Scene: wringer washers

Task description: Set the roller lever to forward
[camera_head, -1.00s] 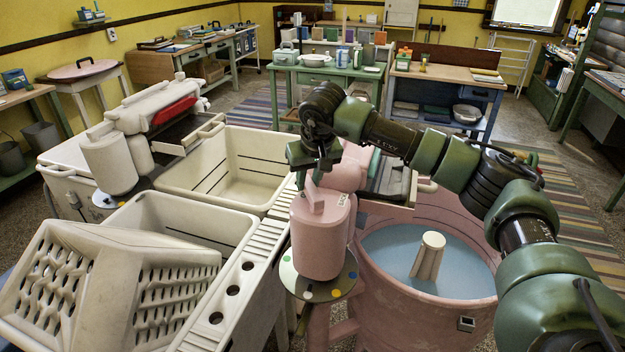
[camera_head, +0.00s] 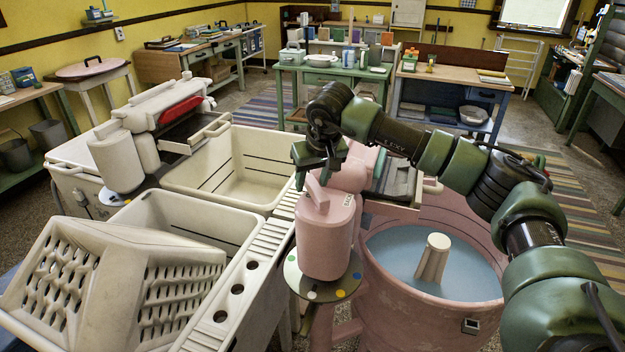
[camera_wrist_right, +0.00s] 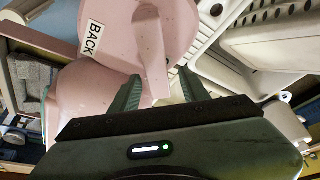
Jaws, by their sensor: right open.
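The pink roller lever (camera_head: 317,192) sticks up on top of the pink wringer head (camera_head: 325,240), which bears a white "BACK" label (camera_head: 348,200). In the right wrist view the lever (camera_wrist_right: 149,38) runs down toward the space between the fingers, near the "BACK" label (camera_wrist_right: 94,40). My left gripper is not in view.
A pink tub (camera_head: 425,325) with water stands right of the wringer head. A disc with coloured dots (camera_head: 318,291) sits below the head.

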